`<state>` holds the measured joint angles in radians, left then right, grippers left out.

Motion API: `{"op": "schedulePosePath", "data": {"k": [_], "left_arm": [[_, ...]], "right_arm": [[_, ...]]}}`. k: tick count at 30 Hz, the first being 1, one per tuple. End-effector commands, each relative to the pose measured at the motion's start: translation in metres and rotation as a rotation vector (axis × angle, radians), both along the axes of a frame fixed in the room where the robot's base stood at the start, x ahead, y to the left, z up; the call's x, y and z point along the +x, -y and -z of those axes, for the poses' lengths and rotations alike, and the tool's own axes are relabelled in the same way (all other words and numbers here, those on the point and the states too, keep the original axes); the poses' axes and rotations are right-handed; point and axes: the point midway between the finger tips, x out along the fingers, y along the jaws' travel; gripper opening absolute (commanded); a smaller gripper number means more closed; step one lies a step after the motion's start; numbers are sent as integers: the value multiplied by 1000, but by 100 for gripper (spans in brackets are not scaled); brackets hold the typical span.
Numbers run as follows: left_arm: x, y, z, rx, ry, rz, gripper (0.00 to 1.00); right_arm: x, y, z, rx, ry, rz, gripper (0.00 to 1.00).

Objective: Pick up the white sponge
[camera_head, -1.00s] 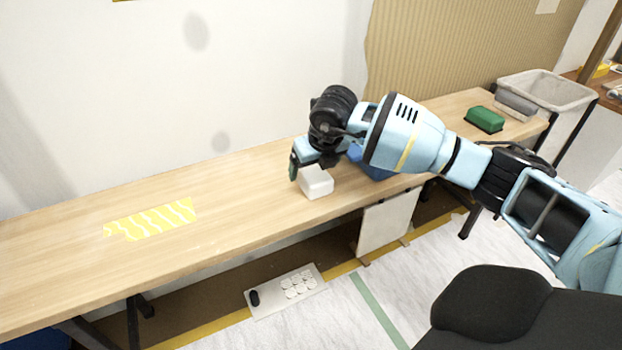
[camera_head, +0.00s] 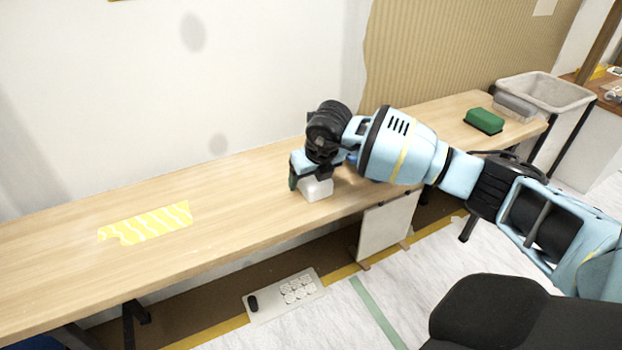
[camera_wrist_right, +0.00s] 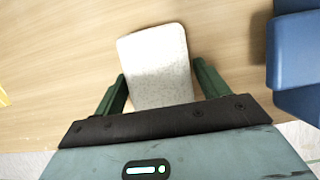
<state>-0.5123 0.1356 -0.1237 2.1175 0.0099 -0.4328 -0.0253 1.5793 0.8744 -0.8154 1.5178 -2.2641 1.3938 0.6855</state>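The white sponge (camera_head: 316,188) lies on the wooden table (camera_head: 245,195), near its front edge in the head view. It also shows in the right wrist view (camera_wrist_right: 158,65) as a pale speckled block. My right gripper (camera_head: 308,184) is over the sponge, coming down from above. In the right wrist view its two green fingers (camera_wrist_right: 158,88) stand on either side of the sponge's near end, with a small gap on each side. It is open. In the head view the arm hides part of the sponge. My left gripper is in neither view.
A blue object (camera_wrist_right: 298,60) is close to the right of the sponge in the wrist view. A yellow patterned sheet (camera_head: 148,223) lies on the left of the table. A green block (camera_head: 484,121) and a grey bin (camera_head: 545,92) are at the far right. The table's middle left is clear.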

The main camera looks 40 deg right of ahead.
Motion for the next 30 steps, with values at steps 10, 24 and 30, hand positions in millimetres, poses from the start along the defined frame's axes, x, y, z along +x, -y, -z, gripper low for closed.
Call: {"op": "schedulePosePath", "data": {"k": [10,24,30], "left_arm": [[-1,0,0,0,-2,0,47],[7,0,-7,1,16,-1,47],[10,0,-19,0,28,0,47]], "right_arm": [[0,0,0,0,-1,0,38],[0,0,-24,0,2,0,37],[-5,-17,-42,2,0,-6,37]]}}
